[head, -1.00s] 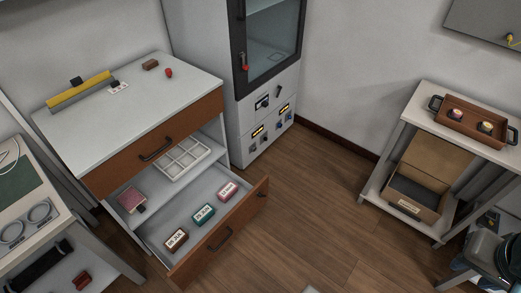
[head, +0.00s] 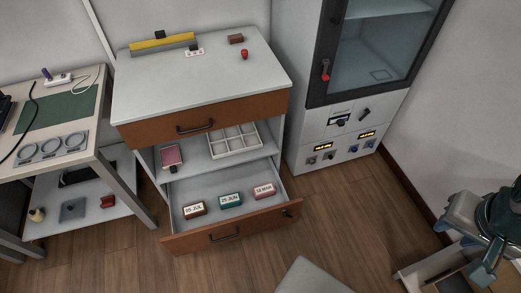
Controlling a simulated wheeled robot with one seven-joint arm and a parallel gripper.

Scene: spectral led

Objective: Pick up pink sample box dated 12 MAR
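The pink sample box (head: 264,191) lies in the open bottom drawer (head: 232,237) of the white cabinet, at the right end of a row of three. Its white label seems to read 12 MAR, though the print is small. A teal box (head: 230,200) labelled 25 JUN lies in the middle, and a brown box (head: 194,209) labelled 05 JUL lies at the left. My arm shows at the right edge, well away from the drawer. I cannot make out the gripper's fingers there.
A sorting tray (head: 233,141) and a pink item (head: 172,155) sit on the shelf above the drawer. A tall glass-doored cabinet (head: 334,130) stands to the right. A side table (head: 100,105) stands at the left. Wooden floor (head: 360,220) is clear in front.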

